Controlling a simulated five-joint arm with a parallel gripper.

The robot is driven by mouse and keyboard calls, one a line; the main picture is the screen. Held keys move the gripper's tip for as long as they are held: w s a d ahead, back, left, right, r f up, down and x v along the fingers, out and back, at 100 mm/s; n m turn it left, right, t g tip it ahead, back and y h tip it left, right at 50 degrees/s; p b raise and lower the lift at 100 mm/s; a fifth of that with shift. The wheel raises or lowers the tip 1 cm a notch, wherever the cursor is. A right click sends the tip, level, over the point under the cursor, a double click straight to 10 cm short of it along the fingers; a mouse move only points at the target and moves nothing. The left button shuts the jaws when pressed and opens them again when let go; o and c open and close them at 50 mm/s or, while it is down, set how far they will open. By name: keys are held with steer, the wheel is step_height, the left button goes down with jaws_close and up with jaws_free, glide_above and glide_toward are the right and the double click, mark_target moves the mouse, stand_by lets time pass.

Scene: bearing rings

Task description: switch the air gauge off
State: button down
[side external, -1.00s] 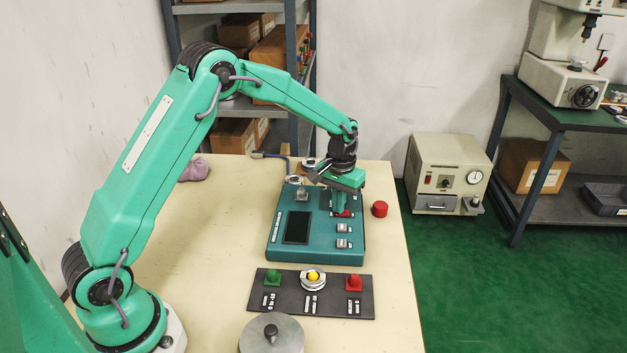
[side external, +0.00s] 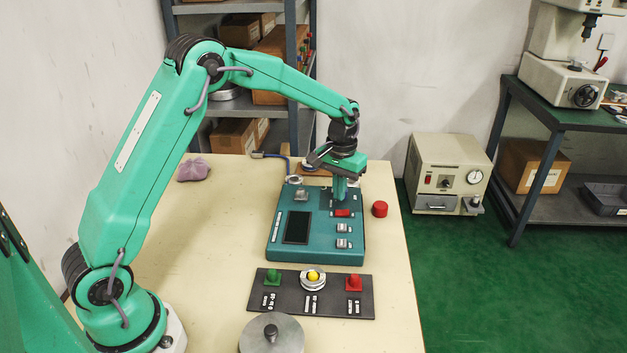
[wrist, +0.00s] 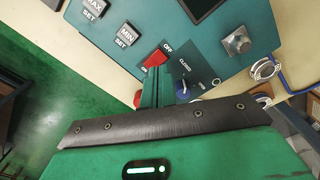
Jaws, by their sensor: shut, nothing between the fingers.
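The air gauge (side external: 275,240) is a teal box on the table with a dark, blank-looking screen (side external: 297,227). Its red switch (side external: 342,213) is on the right part of the top; the wrist view shows the switch (wrist: 156,58) beside an OFF label. Which way it is tipped I cannot tell. My gripper (side external: 340,199) is shut and empty, pointing down just behind and above the switch, apart from it as far as I see. In the wrist view my gripper (wrist: 155,88) hides part of the panel near the switch.
In front are a dark tray (side external: 328,303) with coloured-knob parts and a round metal disc (side external: 271,337).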

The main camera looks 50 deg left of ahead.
mark_target(337, 213)
steer(key=shift+r, duration=1.35)
steer(key=s+d+r+m+t, duration=0.1)
steer(key=s+r+m+t, duration=0.15)
steer(key=s+r, duration=1.2)
steer(key=s+d+f+t, duration=0.1)
steer(key=s+t, duration=0.2)
steer(key=s, duration=1.2)
steer(key=shift+s+f, duration=0.15)
steer(key=shift+s, duration=0.05)
steer(key=shift+m, duration=0.25)
